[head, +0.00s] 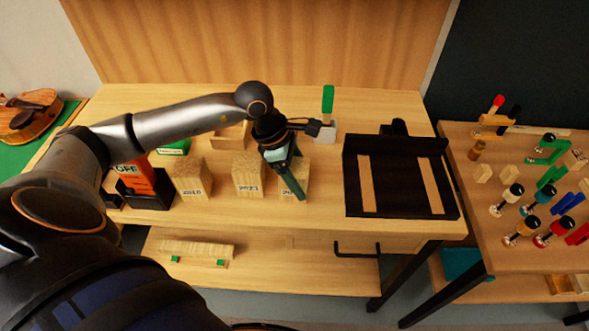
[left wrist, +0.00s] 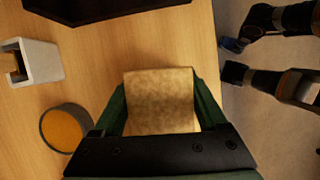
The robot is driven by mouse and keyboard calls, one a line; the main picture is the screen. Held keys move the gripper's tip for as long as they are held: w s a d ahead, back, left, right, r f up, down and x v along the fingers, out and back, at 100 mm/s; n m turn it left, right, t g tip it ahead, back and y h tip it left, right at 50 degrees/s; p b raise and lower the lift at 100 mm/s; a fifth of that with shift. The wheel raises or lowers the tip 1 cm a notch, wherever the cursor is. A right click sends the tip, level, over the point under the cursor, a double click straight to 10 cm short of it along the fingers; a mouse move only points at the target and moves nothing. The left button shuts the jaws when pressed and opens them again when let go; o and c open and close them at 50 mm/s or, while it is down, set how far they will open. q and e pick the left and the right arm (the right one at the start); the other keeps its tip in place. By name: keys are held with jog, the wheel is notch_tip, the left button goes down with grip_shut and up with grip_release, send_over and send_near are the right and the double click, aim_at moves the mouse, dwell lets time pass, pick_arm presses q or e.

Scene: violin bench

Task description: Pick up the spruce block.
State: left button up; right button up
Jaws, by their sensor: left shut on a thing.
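Three pale wood blocks with number labels stand in a row near the front of the bench: the left block (head: 193,179), the middle block (head: 248,175) and the right block (head: 302,172). My left gripper (head: 293,188) reaches down over the right block and partly hides it and its label. In the left wrist view, the green fingers of my left gripper (left wrist: 160,88) are shut on this block (left wrist: 160,105), one on each side. I cannot tell whether it is clear of the bench top. My right gripper does not show.
A black rack (head: 400,205) with two wood strips stands right of the held block. An orange device marked OFF (head: 130,172) stands at the left. A green-topped item (head: 328,100) stands behind. A side table (head: 478,240) with clamps is at the right.

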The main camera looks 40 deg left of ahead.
pick_arm(q)
jog(key=shift+c, duration=0.5)
jog(key=shift+r, duration=0.1)
